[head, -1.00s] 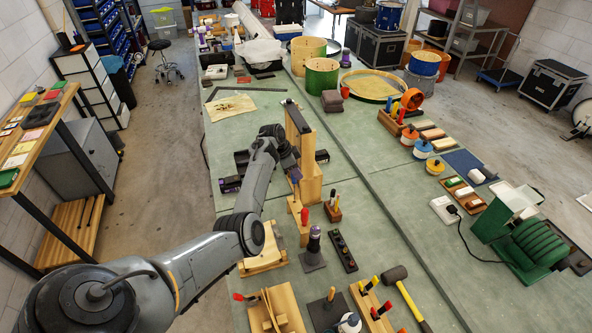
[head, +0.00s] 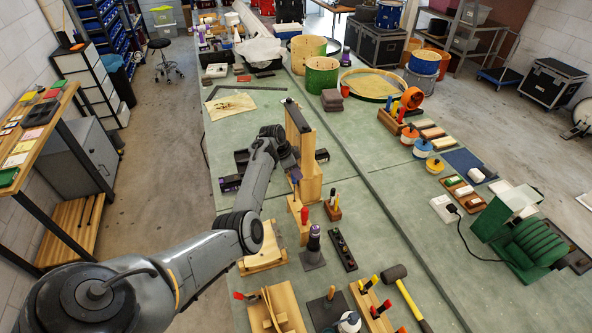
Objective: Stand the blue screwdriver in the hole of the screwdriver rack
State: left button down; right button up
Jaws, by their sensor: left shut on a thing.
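My left gripper (head: 293,174) reaches over the middle of the bench and is shut on the blue screwdriver (head: 296,178). Only a small blue part of the screwdriver shows at the fingers; the rest is hidden or too small to make out. Just below it stands a light wooden block (head: 296,211), apparently the screwdriver rack, with a red handle (head: 304,216) upright at its right side. I cannot make out the hole, or whether the screwdriver's tip is in it. My right gripper is not in view.
A tall wooden stand (head: 311,180) rises close beside my left gripper. A small block with upright handles (head: 333,206), a purple-topped tool on a dark base (head: 313,247) and a dark slotted strip (head: 343,250) stand nearby. The green bench top farther right is partly clear (head: 385,215).

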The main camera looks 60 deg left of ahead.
pick_arm(q)
jog(key=shift+f+b, duration=1.3)
jog(key=shift+f, duration=0.9)
jog(key=shift+f+b, duration=1.8)
jog(key=shift+f, duration=0.9)
jog(key=shift+f+b, duration=0.35)
jog(key=shift+f, duration=0.15)
jog(key=c, duration=0.7)
grip_release()
